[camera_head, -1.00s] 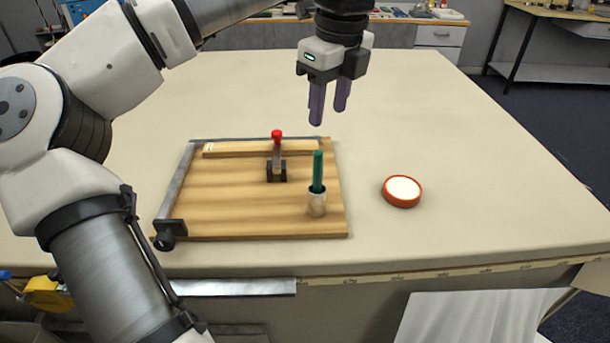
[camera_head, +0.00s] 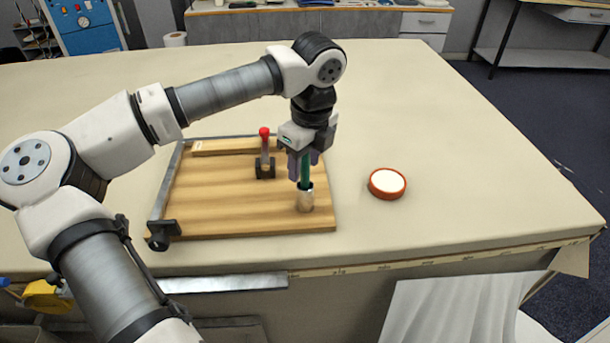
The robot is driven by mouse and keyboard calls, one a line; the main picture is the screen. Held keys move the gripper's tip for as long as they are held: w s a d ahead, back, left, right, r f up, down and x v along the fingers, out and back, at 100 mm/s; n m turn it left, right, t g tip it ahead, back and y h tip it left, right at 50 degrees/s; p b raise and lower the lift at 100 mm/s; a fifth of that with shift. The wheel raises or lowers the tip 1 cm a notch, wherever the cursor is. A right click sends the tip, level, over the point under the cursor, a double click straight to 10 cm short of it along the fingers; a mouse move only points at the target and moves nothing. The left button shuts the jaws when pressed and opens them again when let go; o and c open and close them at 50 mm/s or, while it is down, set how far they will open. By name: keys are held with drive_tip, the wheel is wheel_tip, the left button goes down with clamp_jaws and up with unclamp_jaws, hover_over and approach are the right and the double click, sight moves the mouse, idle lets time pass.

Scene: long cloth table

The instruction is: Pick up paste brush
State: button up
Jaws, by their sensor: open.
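The paste brush appears to be the green-handled stick (camera_head: 305,172) standing upright in a small metal cup (camera_head: 305,199) on the right part of a wooden board. My gripper (camera_head: 303,168) is open and points down over the green handle. Its purple fingers are on either side of the handle's upper part in the picture. Whether they touch it cannot be told. The lower end of the stick is hidden in the cup.
The wooden board (camera_head: 225,210) has a metal strip on its left edge and a black clamp (camera_head: 163,233) at its front corner. A red-topped tool (camera_head: 265,148) stands in a dark holder close left of my gripper. A shallow orange dish (camera_head: 387,184) lies right. The cloth beyond is clear.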

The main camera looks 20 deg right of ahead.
drive_tip(key=shift+f, duration=0.5)
drive_tip(key=shift+c, duration=0.2)
clamp_jaws()
drive_tip(key=shift+r, duration=0.1)
wheel_tip(320, 180, up, 20)
drive_tip(key=b, duration=0.2)
drive_tip(key=shift+b, duration=0.35)
